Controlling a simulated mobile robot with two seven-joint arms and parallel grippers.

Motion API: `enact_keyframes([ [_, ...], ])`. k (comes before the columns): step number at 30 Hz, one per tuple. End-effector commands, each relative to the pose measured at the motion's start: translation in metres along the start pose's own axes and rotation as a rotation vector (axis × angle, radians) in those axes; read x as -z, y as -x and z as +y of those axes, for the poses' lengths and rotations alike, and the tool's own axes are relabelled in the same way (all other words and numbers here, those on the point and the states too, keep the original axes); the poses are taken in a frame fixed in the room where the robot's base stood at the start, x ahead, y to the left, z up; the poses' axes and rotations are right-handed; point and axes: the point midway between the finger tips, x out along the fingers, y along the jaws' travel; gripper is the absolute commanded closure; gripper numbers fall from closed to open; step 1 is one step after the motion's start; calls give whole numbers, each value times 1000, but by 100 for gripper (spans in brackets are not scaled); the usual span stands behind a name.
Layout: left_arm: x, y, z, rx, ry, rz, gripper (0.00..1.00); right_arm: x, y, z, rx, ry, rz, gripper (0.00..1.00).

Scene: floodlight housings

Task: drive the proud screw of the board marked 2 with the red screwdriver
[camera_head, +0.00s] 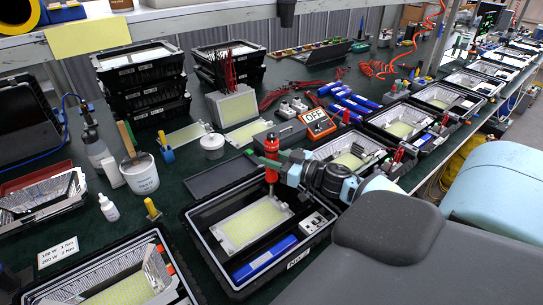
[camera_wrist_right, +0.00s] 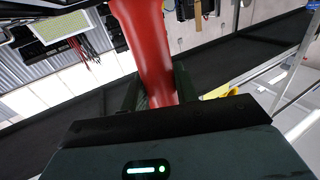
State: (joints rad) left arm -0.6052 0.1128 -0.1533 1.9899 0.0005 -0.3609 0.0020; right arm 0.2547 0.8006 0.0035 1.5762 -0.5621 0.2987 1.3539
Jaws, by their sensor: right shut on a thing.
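My right gripper (camera_head: 275,166) is shut on the red screwdriver (camera_head: 271,148), which stands about upright over an open black housing (camera_head: 190,222). The shaft points down towards the upper right part of the yellow-white LED board (camera_head: 248,224) in that housing. I cannot tell whether the tip touches the board or a screw. In the right wrist view the thick red handle (camera_wrist_right: 146,45) runs between the fingers of the right gripper (camera_wrist_right: 155,95). The proud screw is too small to make out, and I cannot read a 2 on any board. My left gripper is not in view.
A blue bar (camera_head: 264,258) and a small grey box (camera_head: 312,222) lie inside the same housing. Another housing (camera_head: 172,240) stands at the lower left. A white pot (camera_head: 140,176) and an orange meter marked OFF (camera_head: 319,123) stand nearby. More housings line the bench to the right.

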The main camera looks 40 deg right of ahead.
Motion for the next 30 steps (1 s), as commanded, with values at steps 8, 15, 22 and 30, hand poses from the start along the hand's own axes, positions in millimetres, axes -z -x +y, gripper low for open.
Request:
enact_keyframes([
  [8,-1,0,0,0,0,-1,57,0,0,0,0,1,2,97],
  [15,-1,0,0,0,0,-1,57,-1,0,0,0,0,1,97],
  [22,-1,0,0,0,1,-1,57,-2,0,0,0,0,0,97],
  [30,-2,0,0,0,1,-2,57,-5,0,0,0,-1,-1,97],
])
